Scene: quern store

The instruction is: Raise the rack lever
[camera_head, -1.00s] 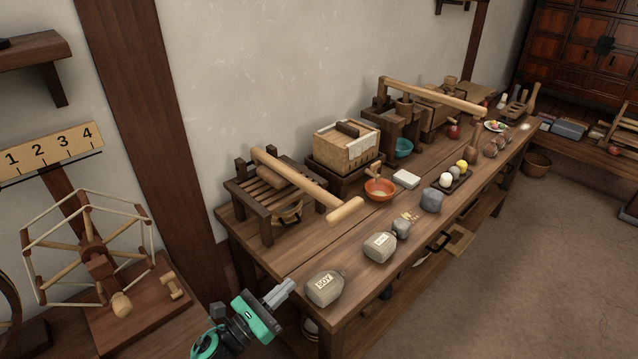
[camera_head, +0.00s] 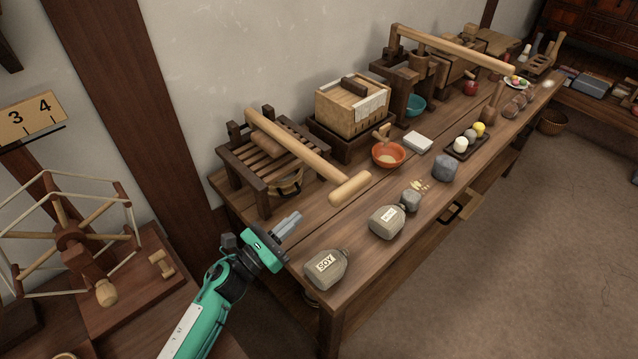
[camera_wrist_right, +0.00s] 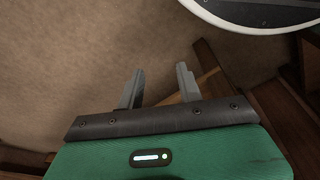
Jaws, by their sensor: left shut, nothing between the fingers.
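The rack lever (camera_head: 300,148) is a pale wooden bar with a thick round handle (camera_head: 350,188) at its near right end. It slopes down from the slatted wooden rack (camera_head: 262,172) on the near end of the long bench, and its handle hangs low over the bench top. My left gripper (camera_head: 292,219) is shut and empty, left of and below the handle, by the bench's near left edge and apart from the lever. My right gripper (camera_wrist_right: 160,88) shows only in the right wrist view, with its two fingers apart and nothing between them, above the floor.
On the bench (camera_head: 290,236) a soy jar (camera_head: 326,268) stands close to my left gripper, with another labelled jar (camera_head: 387,221) beyond it. An orange bowl (camera_head: 388,155) and a wooden box press (camera_head: 352,104) stand behind the handle. A spoked reel (camera_head: 72,234) is at the left.

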